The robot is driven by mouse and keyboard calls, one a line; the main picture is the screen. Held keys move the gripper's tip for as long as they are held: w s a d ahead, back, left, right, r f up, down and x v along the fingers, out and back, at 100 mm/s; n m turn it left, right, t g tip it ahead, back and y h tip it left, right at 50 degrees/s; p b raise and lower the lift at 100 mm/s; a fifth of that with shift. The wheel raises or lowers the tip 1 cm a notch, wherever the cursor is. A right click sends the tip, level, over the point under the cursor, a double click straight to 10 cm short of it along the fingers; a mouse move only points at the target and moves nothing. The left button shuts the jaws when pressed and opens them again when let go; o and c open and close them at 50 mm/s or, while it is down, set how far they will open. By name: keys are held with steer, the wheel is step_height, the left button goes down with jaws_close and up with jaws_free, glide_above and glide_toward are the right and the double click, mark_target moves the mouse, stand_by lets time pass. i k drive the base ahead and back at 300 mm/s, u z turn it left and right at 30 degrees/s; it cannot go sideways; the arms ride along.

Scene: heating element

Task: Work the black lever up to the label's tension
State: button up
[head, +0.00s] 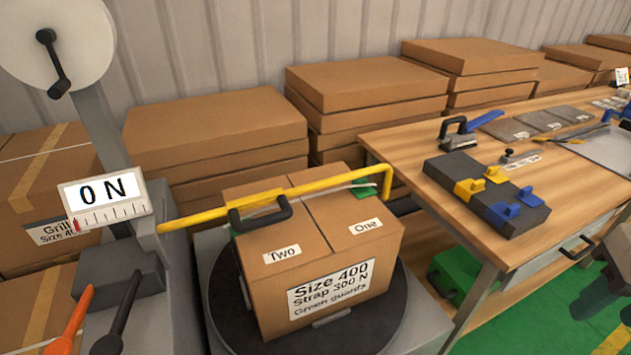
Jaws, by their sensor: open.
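The black lever (121,318) stands tilted on the grey machine at the lower left, beside an orange lever (74,320). The tension display (104,203) above them reads 0 N, with its red pointer at the left end of the scale. The carton's label (331,289) reads Size 400, Strap 300 N, Green guards. The carton (262,283) sits on a dark round turntable (382,325). A pale strap (340,187) runs over its top, with green guards (365,195) at the edges. My gripper (597,305) is open and empty at the right edge, partly cut off, far from the levers.
A yellow bar (190,219) with a black handle (262,214) crosses over the carton. A wooden workbench (405,155) with tools and blocks stands at the right. Stacked flat cartons (215,120) line the wall. Green floor (535,325) shows at the lower right.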

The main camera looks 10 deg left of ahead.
mark_target(112, 343)
steer(key=u, duration=1.95)
